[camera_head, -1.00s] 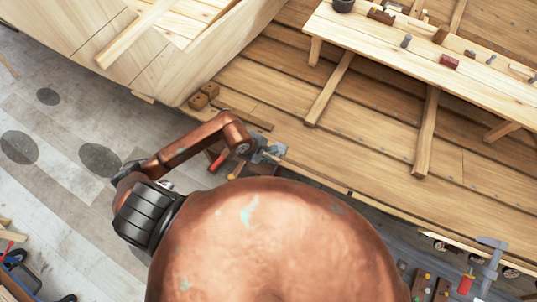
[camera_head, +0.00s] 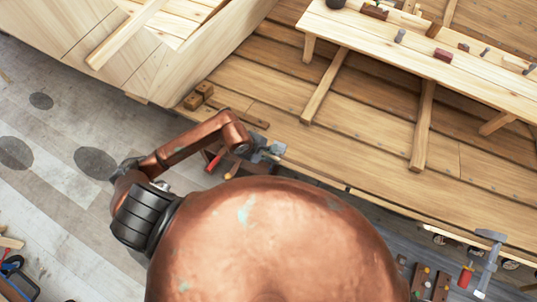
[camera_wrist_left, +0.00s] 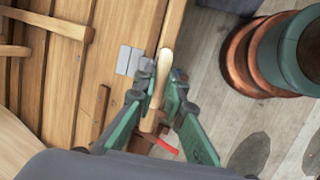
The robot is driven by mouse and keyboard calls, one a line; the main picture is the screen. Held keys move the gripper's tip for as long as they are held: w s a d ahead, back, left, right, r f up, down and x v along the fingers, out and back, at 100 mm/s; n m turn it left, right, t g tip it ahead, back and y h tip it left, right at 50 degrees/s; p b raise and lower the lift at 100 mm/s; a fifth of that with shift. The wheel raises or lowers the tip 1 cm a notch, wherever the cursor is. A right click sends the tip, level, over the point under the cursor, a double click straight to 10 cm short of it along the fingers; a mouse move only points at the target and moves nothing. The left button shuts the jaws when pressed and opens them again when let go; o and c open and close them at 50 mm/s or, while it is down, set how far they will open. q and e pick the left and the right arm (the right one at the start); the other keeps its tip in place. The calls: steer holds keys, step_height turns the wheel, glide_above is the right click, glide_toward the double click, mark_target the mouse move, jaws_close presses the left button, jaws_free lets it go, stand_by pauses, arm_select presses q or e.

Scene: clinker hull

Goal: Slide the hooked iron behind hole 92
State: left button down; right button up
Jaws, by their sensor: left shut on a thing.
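My left gripper (camera_head: 266,149) is at the edge of the plank surface, beside the hull, with its arm partly in front of it. In the left wrist view, its green fingers (camera_wrist_left: 164,88) are shut on a pale wooden handle (camera_wrist_left: 164,62), which appears to belong to the hooked iron. The handle's rounded end sticks out past the fingertips. I cannot make out the iron's hook. Hole 92 cannot be picked out in either view. My right gripper is not in view.
A red-handled tool (camera_head: 214,161) lies close to the left gripper; red also shows in the wrist view (camera_wrist_left: 164,147). Wooden blocks (camera_head: 198,95) sit behind. A bench (camera_head: 400,55) carries several tools. Grey plates (camera_wrist_left: 130,61) lie beside the fingers. Floor at left is mostly clear.

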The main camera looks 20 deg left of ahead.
arm_select(q)
steer(key=c, duration=2)
jaws_free()
steer(key=shift+r, duration=0.1)
steer(key=shift+o, duration=0.5)
steer(key=shift+s, duration=0.1)
step_height(320, 180, up, 8)
steer(key=p, duration=0.4)
steer(key=shift+d, duration=0.1)
